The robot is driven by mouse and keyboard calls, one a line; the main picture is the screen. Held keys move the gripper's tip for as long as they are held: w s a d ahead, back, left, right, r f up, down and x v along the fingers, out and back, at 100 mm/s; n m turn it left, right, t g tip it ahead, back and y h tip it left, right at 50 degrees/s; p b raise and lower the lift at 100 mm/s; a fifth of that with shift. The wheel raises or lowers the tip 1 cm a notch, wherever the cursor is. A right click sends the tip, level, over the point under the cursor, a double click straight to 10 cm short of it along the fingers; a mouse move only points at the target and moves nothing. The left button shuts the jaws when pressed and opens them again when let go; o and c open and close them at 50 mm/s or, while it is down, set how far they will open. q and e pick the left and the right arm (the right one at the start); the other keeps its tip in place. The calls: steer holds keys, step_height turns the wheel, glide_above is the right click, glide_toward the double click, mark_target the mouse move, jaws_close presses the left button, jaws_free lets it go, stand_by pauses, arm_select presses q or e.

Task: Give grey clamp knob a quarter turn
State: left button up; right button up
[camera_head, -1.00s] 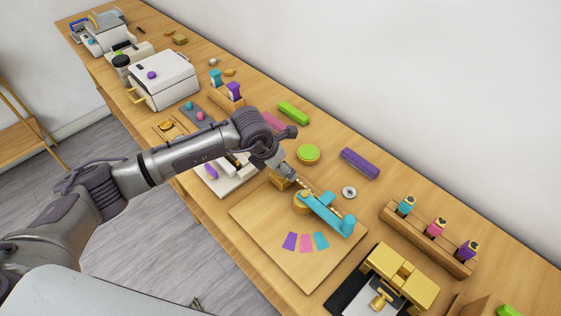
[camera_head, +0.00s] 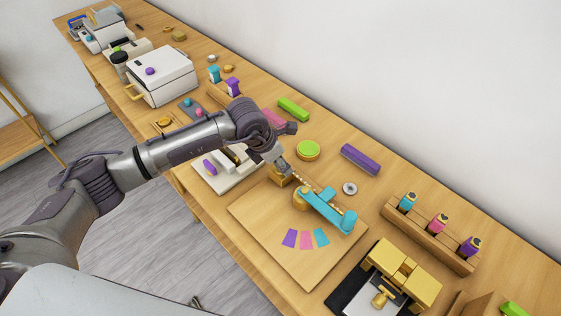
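My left gripper (camera_head: 284,167) reaches in over the back left corner of the wooden board (camera_head: 265,225). It is at a gold block (camera_head: 279,178) on the board's edge, with its fingertips small and close to the block's top. I cannot tell whether the fingers are open or shut. No grey clamp knob is clearly visible there; that spot is partly covered by the gripper. A grey round piece with a hole (camera_head: 349,188) lies on the table behind the board. A beaded strand (camera_head: 307,184) runs from near the gripper toward a teal lever tool (camera_head: 328,209). My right gripper is not in view.
Purple, pink and teal tags (camera_head: 305,239) lie on the board. A green-topped round pot (camera_head: 308,150) and a purple bar (camera_head: 360,160) stand behind. A gold press (camera_head: 404,272) and a bottle rack (camera_head: 428,236) are at right. A white device (camera_head: 228,172) sits left of the board.

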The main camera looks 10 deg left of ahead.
arm_select(q)
steer(key=shift+w+a+f+m+b, duration=0.1)
steer(key=shift+f+m+b, duration=0.15)
steer(key=shift+m+b, duration=0.25)
steer(key=shift+r+m+h, duration=0.15)
steer(key=shift+m+h, duration=0.15)
steer(key=shift+m, duration=0.1)
steer(key=shift+r+g, duration=0.15)
steer(key=shift+g, duration=0.15)
steer(key=m+b, duration=0.2)
steer(key=shift+w+f+g+h+b, duration=0.1)
steer(key=shift+f+g+h+b, duration=0.2)
steer(key=shift+f+b, duration=0.1)
steer(key=shift+r+m+b, duration=0.2)
steer(key=shift+m+b, duration=0.15)
steer(key=shift+m, duration=0.25)
steer(key=shift+r, duration=0.25)
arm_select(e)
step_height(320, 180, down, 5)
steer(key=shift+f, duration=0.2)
arm_select(q)
steer(key=shift+g, duration=0.3)
